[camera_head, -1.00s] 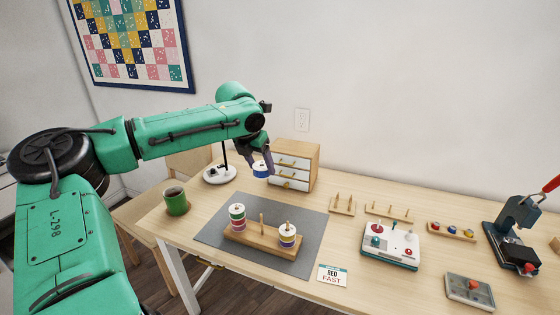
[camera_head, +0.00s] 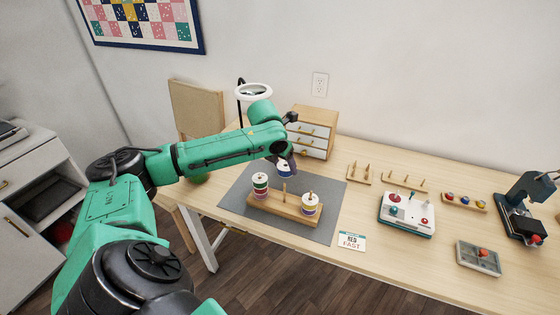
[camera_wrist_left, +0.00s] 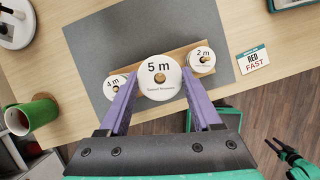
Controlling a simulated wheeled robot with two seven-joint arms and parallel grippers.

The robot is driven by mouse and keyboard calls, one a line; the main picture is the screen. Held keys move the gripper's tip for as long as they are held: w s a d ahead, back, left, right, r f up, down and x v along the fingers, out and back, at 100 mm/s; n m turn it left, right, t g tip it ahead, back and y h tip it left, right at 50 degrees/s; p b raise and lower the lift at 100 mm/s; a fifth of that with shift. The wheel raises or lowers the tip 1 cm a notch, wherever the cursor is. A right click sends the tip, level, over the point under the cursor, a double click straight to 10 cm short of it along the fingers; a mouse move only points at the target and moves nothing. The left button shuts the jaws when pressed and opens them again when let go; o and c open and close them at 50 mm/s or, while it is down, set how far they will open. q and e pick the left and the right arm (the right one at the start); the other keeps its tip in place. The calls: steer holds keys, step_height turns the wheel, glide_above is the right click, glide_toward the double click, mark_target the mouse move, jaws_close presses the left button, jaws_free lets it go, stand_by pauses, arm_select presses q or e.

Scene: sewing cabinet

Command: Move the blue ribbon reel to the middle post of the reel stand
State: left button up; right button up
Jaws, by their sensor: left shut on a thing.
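The blue ribbon reel (camera_head: 284,171), with a white top reading 5 m in the left wrist view (camera_wrist_left: 160,72), is held between the purple fingers of my left gripper (camera_head: 283,162). It is above the wooden reel stand (camera_head: 267,207), close over the bare middle post (camera_head: 285,189); the gap is hard to judge. In the left wrist view it hides that post's foot. The left post bears stacked reels (camera_head: 260,185), red and green among them. The right post bears another stack (camera_head: 310,205), white-topped. A green and black part at the wrist view's lower right may be my right arm.
The stand is on a grey mat (camera_head: 237,197). A RED FAST card (camera_head: 351,241) lies right of it. A drawer cabinet (camera_head: 315,131) stands behind, and a green mug (camera_wrist_left: 30,116) is at the left. Small peg racks and a button box (camera_head: 407,215) are farther right.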

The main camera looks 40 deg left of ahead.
arm_select(q)
step_height(320, 180, down, 4)
steer(key=b, duration=0.4)
steer(key=shift+a, duration=0.15)
steer(key=shift+r+p, duration=0.5)
steer(key=shift+p, duration=0.15)
steer(key=shift+f, duration=0.8)
arm_select(e)
steer(key=shift+a+f, duration=0.2)
steer(key=shift+f, duration=1.65)
arm_select(q)
steer(key=shift+f, duration=0.15)
steer(key=shift+f+p, duration=0.3)
steer(key=shift+f, duration=1.05)
arm_select(e)
steer(key=shift+d+r, duration=0.25)
